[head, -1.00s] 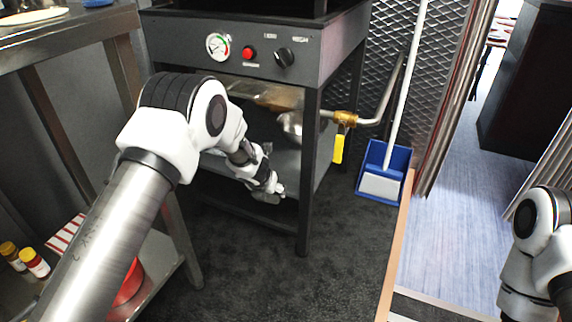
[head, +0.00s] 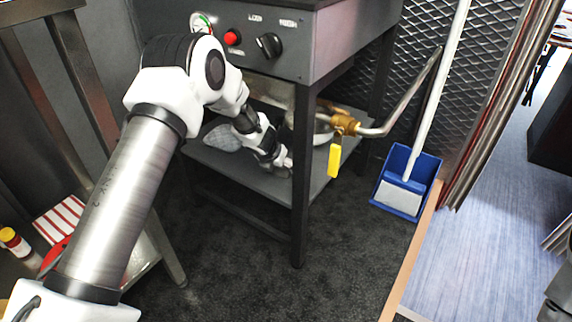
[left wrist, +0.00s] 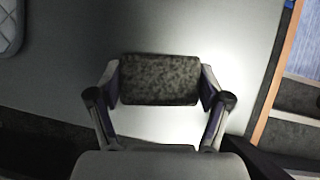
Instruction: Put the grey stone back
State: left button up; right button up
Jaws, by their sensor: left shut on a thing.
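The grey stone (left wrist: 160,80) is a dark, speckled block between the two fingers of my left gripper (left wrist: 160,92) in the left wrist view. The fingers press on its left and right ends. In the head view my left gripper (head: 284,163) is at the lower shelf (head: 255,182) of the dark metal stand, behind its front leg. The stone is hard to make out there. The shelf's pale surface lies behind the stone in the wrist view; I cannot tell whether they touch.
A quilted grey pad (head: 222,137) lies on the shelf left of my gripper. The stand's front leg (head: 301,190) is close on the right. A brass valve with a yellow tag (head: 334,160) and a blue dustpan (head: 405,180) are further right. Dark floor is clear in front.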

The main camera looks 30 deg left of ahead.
pick_arm(q)
jog(key=shift+a+f, duration=0.1)
jog(key=shift+f+b, duration=0.35)
jog(key=o, duration=1.2)
jog(key=shift+r, duration=0.1)
jog(key=shift+c, duration=0.2)
jog(key=v, duration=0.7)
jog(key=shift+s+r, duration=0.2)
jog(key=shift+r, duration=0.15)
